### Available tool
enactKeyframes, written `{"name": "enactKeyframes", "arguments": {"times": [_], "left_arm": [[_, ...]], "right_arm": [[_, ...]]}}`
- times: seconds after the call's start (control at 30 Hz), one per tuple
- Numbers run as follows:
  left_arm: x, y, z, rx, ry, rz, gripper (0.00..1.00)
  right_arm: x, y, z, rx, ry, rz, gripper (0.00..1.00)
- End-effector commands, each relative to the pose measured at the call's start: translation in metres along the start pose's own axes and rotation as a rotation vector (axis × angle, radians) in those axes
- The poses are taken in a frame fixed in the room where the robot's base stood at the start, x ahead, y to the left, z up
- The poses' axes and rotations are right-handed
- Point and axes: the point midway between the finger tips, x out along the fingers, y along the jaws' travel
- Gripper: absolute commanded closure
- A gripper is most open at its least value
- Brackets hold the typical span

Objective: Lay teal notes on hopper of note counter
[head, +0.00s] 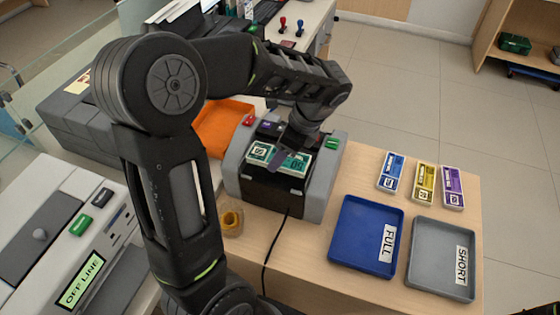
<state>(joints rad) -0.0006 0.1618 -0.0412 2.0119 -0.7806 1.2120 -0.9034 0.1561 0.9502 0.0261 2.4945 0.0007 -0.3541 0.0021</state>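The teal notes (295,163) lie flat at the hopper of the note counter (322,177), a grey and black machine on the wooden counter. My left arm reaches over from the left, and its gripper (278,157) points down at the middle of the teal notes. A dark finger crosses the notes and hides part of them. I cannot tell whether the fingers grip the notes or stand apart from them, nor whether the notes fully rest on the hopper. My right gripper is not in view.
A blue FULL tray (350,250) and a grey SHORT tray (425,278) stand empty at right. Blue (391,171), yellow (424,184) and purple (453,187) notes lie behind them. An orange tray (222,127) is behind the counter machine. A black cable (274,243) runs forward.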

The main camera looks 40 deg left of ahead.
Motion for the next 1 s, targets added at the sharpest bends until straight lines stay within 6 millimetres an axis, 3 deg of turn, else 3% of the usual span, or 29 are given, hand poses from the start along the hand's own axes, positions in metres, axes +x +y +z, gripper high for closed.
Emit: {"name": "enactKeyframes", "arguments": {"times": [0.27, 0.63, 0.67, 0.9, 1.0], "left_arm": [[0.031, 0.001, -0.013, 0.002, -0.001, 0.002, 0.89], [0.036, 0.001, -0.015, 0.001, 0.000, 0.001, 0.89], [0.036, 0.001, -0.015, 0.001, 0.000, 0.001, 0.45], [0.035, 0.001, -0.014, 0.001, 0.000, 0.001, 0.26], [0.035, 0.001, -0.014, 0.001, 0.000, 0.001, 0.24]], "right_arm": [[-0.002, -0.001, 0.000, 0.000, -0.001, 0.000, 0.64], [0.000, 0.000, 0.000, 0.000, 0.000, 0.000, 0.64], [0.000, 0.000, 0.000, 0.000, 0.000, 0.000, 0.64], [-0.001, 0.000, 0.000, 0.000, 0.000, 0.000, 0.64], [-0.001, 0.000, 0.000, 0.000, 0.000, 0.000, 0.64]]}}
